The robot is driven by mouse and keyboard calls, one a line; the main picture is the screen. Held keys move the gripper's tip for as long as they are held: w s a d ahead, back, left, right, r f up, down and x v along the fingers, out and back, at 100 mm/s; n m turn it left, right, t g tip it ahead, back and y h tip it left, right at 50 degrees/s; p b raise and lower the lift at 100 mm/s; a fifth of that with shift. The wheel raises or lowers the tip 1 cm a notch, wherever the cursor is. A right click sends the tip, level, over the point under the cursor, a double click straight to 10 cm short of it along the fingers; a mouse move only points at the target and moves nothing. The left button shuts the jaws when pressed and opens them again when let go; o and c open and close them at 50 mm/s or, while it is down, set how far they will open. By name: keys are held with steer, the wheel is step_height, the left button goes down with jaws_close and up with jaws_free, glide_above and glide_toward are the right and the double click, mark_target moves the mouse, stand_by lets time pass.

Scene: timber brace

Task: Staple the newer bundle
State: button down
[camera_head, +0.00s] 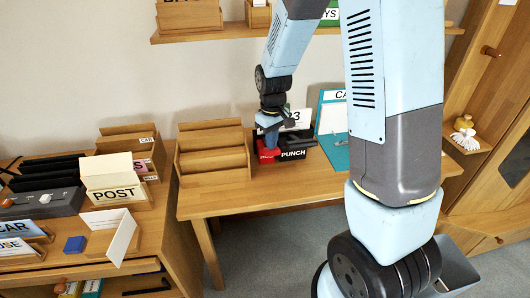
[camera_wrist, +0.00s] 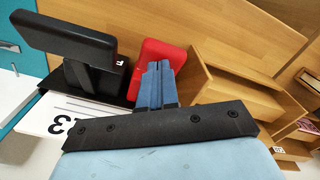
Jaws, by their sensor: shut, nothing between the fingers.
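A red stapler-like tool (camera_head: 267,156) stands on the middle table, left of a black block marked PUNCH (camera_head: 293,153). My gripper (camera_head: 270,138) is shut and empty, pointing down at the red tool. In the wrist view its blue fingers (camera_wrist: 158,68) overlap the red tool (camera_wrist: 172,50); I cannot tell whether they touch it. The black punch (camera_wrist: 68,30) is to their left. A white sheet or card marked with a number ending in 3 (camera_head: 299,118) stands behind the tools and also shows in the wrist view (camera_wrist: 62,122). I cannot tell which bundle is newer.
A tiered wooden rack (camera_head: 212,155) stands left of the tools. A teal-edged board (camera_head: 333,112) stands to the right. The table's front right is mostly clear.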

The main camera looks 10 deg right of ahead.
steer(key=shift+f, duration=1)
steer(key=shift+s+f, duration=0.5)
steer(key=shift+f, duration=0.15)
steer(key=shift+r, duration=4.55)
